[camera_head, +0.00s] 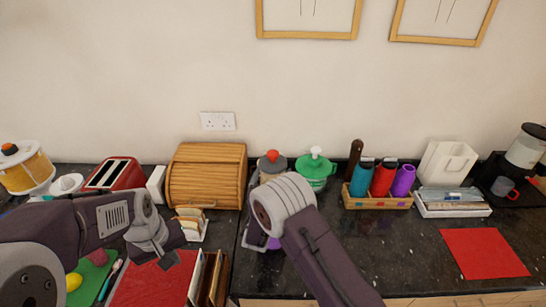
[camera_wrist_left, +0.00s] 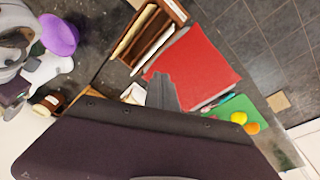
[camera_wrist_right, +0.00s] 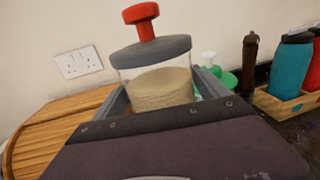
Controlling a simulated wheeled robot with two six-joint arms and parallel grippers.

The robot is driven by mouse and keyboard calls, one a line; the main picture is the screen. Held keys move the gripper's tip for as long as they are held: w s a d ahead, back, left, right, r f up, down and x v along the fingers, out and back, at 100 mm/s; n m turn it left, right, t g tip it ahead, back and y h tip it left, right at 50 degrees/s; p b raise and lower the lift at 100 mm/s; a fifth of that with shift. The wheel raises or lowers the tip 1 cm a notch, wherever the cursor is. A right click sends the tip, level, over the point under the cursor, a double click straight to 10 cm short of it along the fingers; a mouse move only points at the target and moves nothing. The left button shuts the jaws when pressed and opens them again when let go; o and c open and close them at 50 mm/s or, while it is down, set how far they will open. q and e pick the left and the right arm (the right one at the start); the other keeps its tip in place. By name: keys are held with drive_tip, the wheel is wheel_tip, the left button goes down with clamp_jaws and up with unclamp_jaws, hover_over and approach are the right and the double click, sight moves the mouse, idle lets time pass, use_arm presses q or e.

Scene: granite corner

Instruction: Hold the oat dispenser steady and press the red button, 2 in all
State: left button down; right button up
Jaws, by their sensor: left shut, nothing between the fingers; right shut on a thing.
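The oat dispenser is a clear jar of pale oats with a grey lid and a tall red button (camera_wrist_right: 141,18). Its jar (camera_wrist_right: 160,88) fills the middle of the right wrist view; in the head view its grey lid (camera_head: 272,163) shows behind my right wrist, which hides most of the body. My right gripper (camera_wrist_right: 165,96) is shut on the dispenser, one finger on each side, and it stands upright. My left gripper (camera_head: 168,260) is shut and empty, to the left of the dispenser above the red board; its closed fingers show in the left wrist view (camera_wrist_left: 161,92).
A wooden bread bin (camera_head: 206,176) and toast rack (camera_head: 192,224) stand left of the dispenser. A purple thing (camera_wrist_left: 60,35) is low near the dispenser. A red mat (camera_head: 484,253) lies right; the granite before the bottle crate is clear.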

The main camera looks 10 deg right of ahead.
use_arm(q)
drive_tip(key=w+d+r+n+t+h, duration=0.1)
drive_tip(key=w+d+r+t, duration=0.1)
drive_tip(key=w+d+r, duration=0.35)
drive_tip(key=w+d+r+t, duration=0.1)
drive_tip(key=w+d+r, duration=0.1)
drive_tip(key=w+r, duration=0.7)
drive_tip(key=w+d+r+n+t+h, duration=0.1)
drive_tip(key=w+d+r+t, duration=0.1)
drive_tip(key=w+d+r, duration=0.4)
drive_tip(key=w+d+r+m+t+h, duration=0.1)
drive_tip(key=w+d+r+t, duration=0.1)
drive_tip(key=w+d+r, duration=0.5)
drive_tip(key=m+g+h, duration=0.1)
drive_tip(key=m, duration=0.1)
hover_over(272, 154)
wheel_tip(272, 154, down, 4)
drive_tip(key=shift+f, duration=0.25)
drive_tip(key=shift+f, duration=4.4)
drive_tip(key=shift+f, duration=0.1)
